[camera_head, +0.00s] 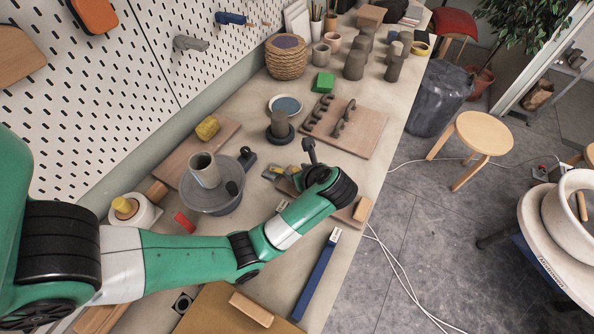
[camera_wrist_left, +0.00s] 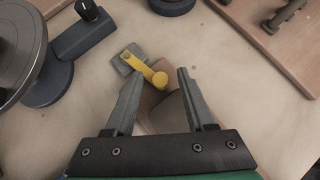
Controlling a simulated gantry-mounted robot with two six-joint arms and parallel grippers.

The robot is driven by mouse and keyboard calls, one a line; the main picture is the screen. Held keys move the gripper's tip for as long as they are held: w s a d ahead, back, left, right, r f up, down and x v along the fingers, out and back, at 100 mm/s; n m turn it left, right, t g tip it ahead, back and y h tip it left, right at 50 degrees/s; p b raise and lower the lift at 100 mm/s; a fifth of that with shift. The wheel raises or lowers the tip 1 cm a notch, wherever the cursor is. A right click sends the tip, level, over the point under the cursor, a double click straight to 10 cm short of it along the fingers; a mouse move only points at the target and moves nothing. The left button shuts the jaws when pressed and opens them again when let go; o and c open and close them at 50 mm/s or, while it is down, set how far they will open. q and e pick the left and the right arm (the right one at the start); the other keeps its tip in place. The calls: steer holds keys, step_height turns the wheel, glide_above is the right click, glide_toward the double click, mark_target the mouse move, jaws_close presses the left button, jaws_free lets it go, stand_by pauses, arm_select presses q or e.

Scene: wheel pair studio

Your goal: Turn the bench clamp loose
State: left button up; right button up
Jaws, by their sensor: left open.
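In the head view the clamp's yellow part (camera_head: 277,169) lies on the bench, close to my left wrist. My left gripper (camera_wrist_left: 158,75) is open and empty. The clamp's lower parts are partly hidden. My right gripper is in neither view.
A grey turntable (camera_head: 223,202) bearing a clay cylinder (camera_head: 205,170) stands left of the clamp. A board (camera_head: 368,137) with dark coiled pieces lies behind it. A pegboard wall borders the left.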

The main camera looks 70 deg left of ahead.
arm_select(q)
steer(key=shift+d, duration=0.1)
jaws_close()
stand_by(1.3)
